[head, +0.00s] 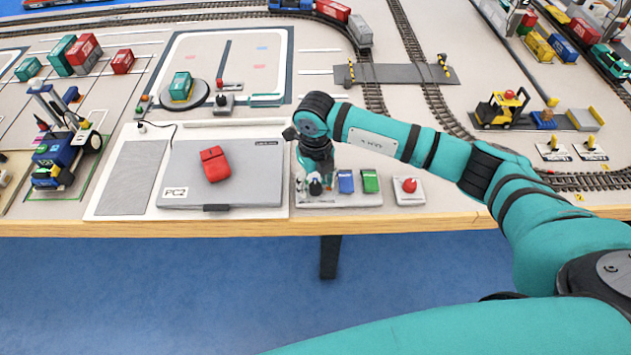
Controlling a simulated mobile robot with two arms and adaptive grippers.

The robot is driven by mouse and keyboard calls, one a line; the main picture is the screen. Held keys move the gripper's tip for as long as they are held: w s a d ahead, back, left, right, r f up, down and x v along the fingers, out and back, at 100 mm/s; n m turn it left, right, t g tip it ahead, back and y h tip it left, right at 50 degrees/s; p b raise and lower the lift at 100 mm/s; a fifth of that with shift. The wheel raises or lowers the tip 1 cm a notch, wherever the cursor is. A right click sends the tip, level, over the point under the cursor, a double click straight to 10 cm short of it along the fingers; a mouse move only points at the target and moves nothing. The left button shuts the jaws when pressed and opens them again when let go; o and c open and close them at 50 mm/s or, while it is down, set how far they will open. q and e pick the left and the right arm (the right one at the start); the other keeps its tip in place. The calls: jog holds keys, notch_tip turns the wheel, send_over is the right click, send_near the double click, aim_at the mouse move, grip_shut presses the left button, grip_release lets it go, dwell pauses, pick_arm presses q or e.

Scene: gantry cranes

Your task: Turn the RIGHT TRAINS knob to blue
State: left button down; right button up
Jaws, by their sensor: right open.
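A light panel (339,202) sits at the table's front edge, with a blue block (346,182) and a green block (370,181) on it. My right gripper (316,184) points down over the left part of this panel, left of the blue block. It is open. It covers most of what is there, so I cannot make out a knob or its setting under it, nor whether the fingers touch anything. My left gripper is not in view.
A red button (409,186) on a white base is right of the panel. A yellow forklift (501,108) and train tracks are farther back.

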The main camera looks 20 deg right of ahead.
aim_at(315, 186)
notch_tip(315, 186, up, 12)
jog(key=shift+f, duration=0.2)
dwell(0.5)
